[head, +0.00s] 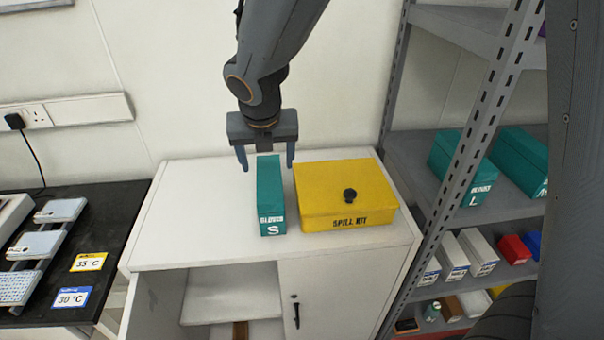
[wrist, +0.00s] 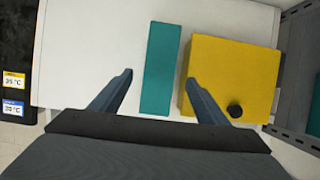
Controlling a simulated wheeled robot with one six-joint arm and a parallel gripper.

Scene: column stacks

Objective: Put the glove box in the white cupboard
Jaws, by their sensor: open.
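The glove box (head: 271,197) is a narrow teal box marked "GLOVES S". It stands on top of the white cupboard (head: 190,217), left of the yellow spill kit. In the wrist view the glove box (wrist: 161,55) lies ahead, between the lines of the two fingers. My gripper (head: 267,163) is open and empty, above the far part of the glove box, with a finger to each side in the head view. I cannot tell the exact height between them. The cupboard's left front is open, showing a shelf (head: 232,292) inside; its right door (head: 345,295) is shut.
A yellow spill kit (head: 340,190) with a black knob stands close to the right of the glove box. A grey shelving rack (head: 467,90) with teal boxes (head: 462,168) stands on the right. A black bench (head: 100,220) is on the left. The cupboard top's left part is clear.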

